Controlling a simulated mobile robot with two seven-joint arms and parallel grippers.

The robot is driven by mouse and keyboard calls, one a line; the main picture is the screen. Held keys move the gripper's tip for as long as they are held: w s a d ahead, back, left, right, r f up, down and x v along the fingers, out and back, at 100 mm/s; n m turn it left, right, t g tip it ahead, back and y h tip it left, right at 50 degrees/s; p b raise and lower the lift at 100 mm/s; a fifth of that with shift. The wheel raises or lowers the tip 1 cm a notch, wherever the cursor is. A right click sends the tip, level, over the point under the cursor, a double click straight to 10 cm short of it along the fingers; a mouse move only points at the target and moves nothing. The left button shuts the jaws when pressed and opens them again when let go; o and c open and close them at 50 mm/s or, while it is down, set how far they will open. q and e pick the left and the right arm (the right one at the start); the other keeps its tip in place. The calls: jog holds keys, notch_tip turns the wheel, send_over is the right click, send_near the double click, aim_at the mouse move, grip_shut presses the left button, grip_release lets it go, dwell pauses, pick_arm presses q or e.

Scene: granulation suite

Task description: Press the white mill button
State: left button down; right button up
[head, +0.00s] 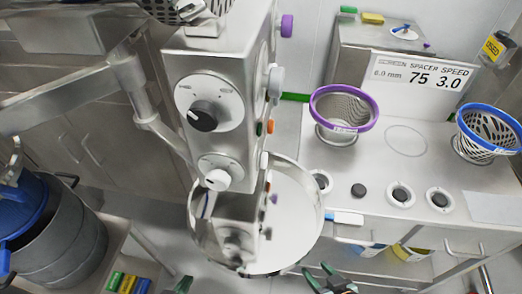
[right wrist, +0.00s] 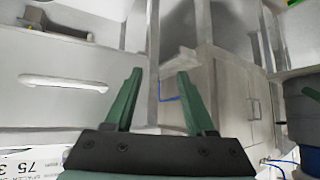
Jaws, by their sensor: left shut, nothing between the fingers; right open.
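The steel mill (head: 230,60) stands upright in the middle of the head view. Its front carries a black knob on a round white dial (head: 188,91). Below that is a white knob or button (head: 217,180) on a round pale plate. My left gripper (head: 183,284) shows only as a small green tip at the bottom edge, shut and empty, below and apart from the mill. My right gripper (head: 319,269) is at the bottom, right of the mill's base, with green fingers apart. In the right wrist view it is open and empty (right wrist: 159,76), facing cabinets.
The bench (head: 465,240) at right holds a purple-rimmed screen (head: 342,90), a blue-rimmed screen (head: 465,117) and several small round parts. A sign (head: 385,72) reads 75 and 3.0. A grey drum (head: 60,240) stands at left. A round steel bowl (head: 300,215) sits behind the mill's lower part.

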jog(key=shift+c, duration=0.2)
dwell(0.3)
grip_shut()
dwell(1.5)
